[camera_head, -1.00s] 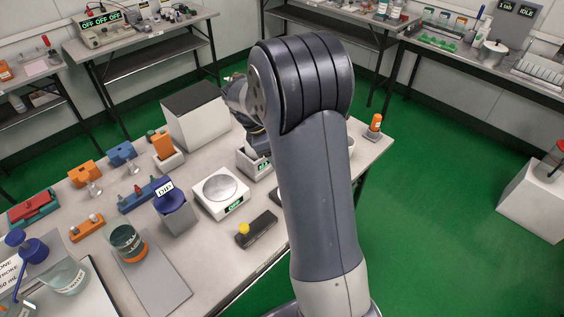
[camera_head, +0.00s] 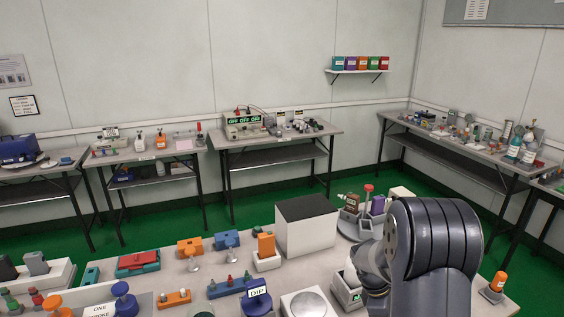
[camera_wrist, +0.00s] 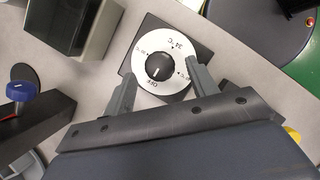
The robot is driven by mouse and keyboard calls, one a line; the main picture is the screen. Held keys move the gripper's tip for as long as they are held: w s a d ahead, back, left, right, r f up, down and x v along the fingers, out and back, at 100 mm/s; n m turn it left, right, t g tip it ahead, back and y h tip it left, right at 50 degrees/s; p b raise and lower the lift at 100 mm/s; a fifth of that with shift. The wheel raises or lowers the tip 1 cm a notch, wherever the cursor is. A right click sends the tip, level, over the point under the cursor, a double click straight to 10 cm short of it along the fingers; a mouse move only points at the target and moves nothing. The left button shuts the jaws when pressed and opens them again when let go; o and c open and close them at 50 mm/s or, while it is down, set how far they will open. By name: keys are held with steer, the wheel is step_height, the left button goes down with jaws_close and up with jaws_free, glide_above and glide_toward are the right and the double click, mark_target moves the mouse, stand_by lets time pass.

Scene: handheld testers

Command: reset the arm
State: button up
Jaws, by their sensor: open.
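My gripper (camera_wrist: 160,88) is open in the wrist view, with its two grey fingers apart and nothing held between them. Beyond the fingertips is a round white dial (camera_wrist: 146,49) with a black knob on a dark square base. I cannot tell how far the fingers are from the dial. In the head view my grey arm fills the lower right, over the near bench, and its bulk hides the gripper fingers.
The near bench holds a white box with a black top (camera_head: 306,232), an orange block (camera_head: 266,245), a DIP container (camera_head: 258,298) and an orange-capped tester (camera_head: 497,282) at right. A blue knob (camera_wrist: 24,92) lies left in the wrist view. Other benches line the walls.

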steer(key=shift+s+d+f, duration=0.1)
steer(key=shift+d+f, duration=0.15)
steer(key=shift+f, duration=0.4)
steer(key=shift+m, duration=0.3)
steer(key=shift+r, duration=0.1)
